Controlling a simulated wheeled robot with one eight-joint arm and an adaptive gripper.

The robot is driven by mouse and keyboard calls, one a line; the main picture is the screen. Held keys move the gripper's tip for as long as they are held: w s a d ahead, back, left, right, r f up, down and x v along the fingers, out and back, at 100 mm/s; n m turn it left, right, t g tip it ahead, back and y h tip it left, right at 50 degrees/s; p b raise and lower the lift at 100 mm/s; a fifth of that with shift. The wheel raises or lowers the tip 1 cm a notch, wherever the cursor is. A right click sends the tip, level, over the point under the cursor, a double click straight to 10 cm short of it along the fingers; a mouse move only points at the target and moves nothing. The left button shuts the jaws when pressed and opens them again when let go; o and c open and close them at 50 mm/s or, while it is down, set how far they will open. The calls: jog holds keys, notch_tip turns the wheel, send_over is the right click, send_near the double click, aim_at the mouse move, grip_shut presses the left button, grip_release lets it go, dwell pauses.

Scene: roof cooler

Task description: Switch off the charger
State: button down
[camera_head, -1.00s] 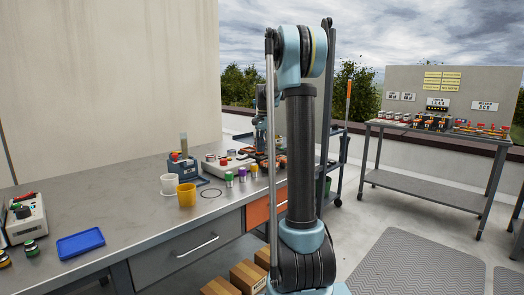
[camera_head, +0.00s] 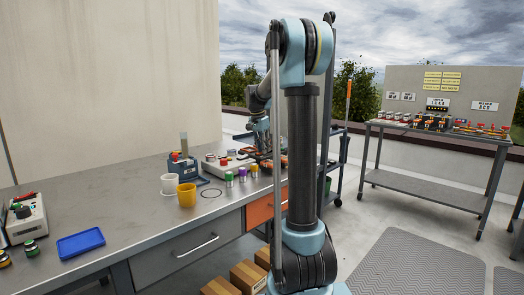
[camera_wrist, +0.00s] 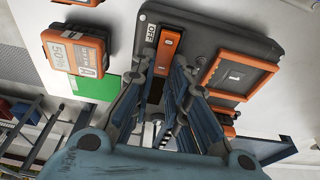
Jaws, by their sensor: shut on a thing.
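The charger (camera_wrist: 205,28) is a dark grey block in the wrist view, with a white label reading OFF beside an orange switch piece (camera_wrist: 169,45). An orange-framed pack (camera_wrist: 238,76) sits on its right part. My gripper (camera_wrist: 163,66) is at the orange switch piece, its two fingers on either side and shut on it; the exact contact is partly hidden by the fingers. In the head view my gripper (camera_head: 260,132) is over the back of the bench, where the charger is small and mostly hidden.
An orange and grey battery (camera_wrist: 76,52) lies left of the charger, beside a green patch (camera_wrist: 95,86). The bench's middle is clear.

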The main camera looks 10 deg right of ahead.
jog(key=shift+s+a+t+h, duration=0.1)
jog(key=shift+s+t+h, duration=0.05)
jog(key=shift+t+h, duration=0.2)
jog(key=c, duration=1.6)
grip_release()
jog(key=shift+o, duration=0.2)
jog(key=shift+r, duration=0.1)
jog(key=shift+r, duration=0.1)
jog(key=v, duration=1.1)
jog(key=shift+a+r, duration=0.2)
jog(key=shift+r, duration=0.1)
